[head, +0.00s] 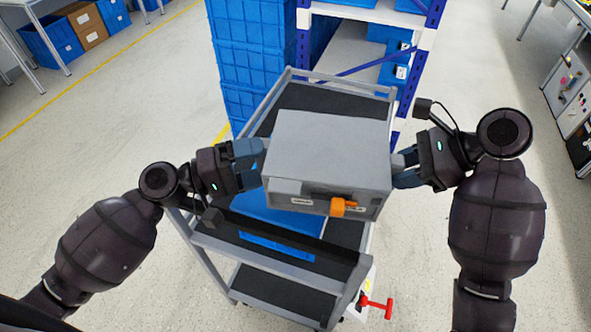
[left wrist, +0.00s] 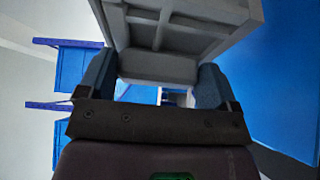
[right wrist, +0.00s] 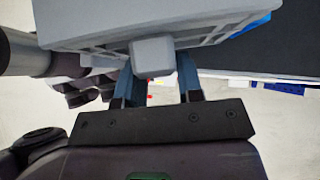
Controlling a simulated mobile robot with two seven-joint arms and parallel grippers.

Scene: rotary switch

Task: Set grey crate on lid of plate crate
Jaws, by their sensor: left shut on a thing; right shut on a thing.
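The grey crate (head: 325,148) is a closed-looking grey box with an orange rotary switch (head: 338,207) on its near side. It is held between my two grippers above the cart. My left gripper (head: 257,157) is shut on its left side, and its ribbed grey wall shows between the fingers in the left wrist view (left wrist: 160,65). My right gripper (head: 398,169) is shut on a grey block on its right side, seen in the right wrist view (right wrist: 152,57). A blue crate (head: 282,216), apparently the plate crate, sits beneath, mostly hidden. I cannot tell whether the two touch.
The grey cart (head: 330,257) has dark shelves and raised rails around the top. A red handle (head: 376,306) is at its lower right. Stacked blue crates (head: 250,60) and a rack (head: 360,50) stand just behind it.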

